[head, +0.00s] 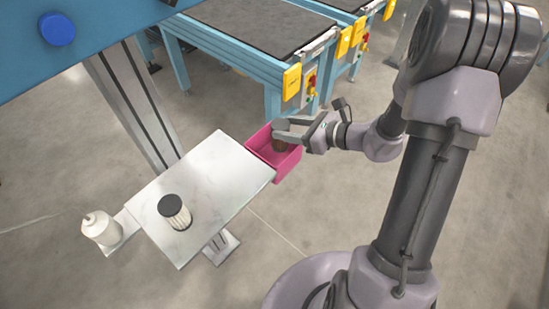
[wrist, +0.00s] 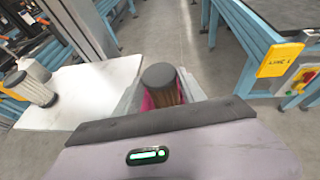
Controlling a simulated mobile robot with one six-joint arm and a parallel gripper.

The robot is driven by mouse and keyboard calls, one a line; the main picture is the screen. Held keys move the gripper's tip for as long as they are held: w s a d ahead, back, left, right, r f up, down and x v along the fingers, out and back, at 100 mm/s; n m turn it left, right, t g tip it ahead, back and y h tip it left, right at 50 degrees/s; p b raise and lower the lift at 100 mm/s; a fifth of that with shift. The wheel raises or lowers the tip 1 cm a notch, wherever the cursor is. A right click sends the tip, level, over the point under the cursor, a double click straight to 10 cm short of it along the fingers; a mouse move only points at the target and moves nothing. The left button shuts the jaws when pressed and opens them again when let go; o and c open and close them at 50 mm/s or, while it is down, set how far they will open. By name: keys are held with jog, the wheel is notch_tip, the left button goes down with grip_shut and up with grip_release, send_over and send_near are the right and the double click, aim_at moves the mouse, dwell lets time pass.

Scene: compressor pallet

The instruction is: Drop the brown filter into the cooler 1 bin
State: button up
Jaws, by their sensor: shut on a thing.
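The brown filter (head: 280,143) has a dark grey cap and is held upright between the fingers of my gripper (head: 283,135). My gripper is shut on it, over the pink bin (head: 290,166) at the right edge of the white table. In the wrist view the brown filter (wrist: 162,86) stands between the two fingertips, with pink bin wall (wrist: 147,101) partly showing behind it. The filter's lower end is hidden, so I cannot tell how far it is inside the bin. No label shows on the bin.
A white pleated filter with a dark cap (head: 175,211) stands on the white marble-look table (head: 215,170). It also shows in the wrist view (wrist: 30,88). A white bottle-like object (head: 101,228) is at the left. Blue-framed conveyors (head: 262,68) with yellow boxes (head: 292,81) stand behind.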

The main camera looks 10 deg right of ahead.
notch_tip(320, 180, down, 2)
jog(key=shift+f+b, duration=0.1)
jog(key=shift+b, duration=0.35)
jog(key=o, duration=1.5)
jog(key=p+v, duration=0.5)
jog(key=v, duration=1.2)
jog(key=shift+s+d, duration=0.15)
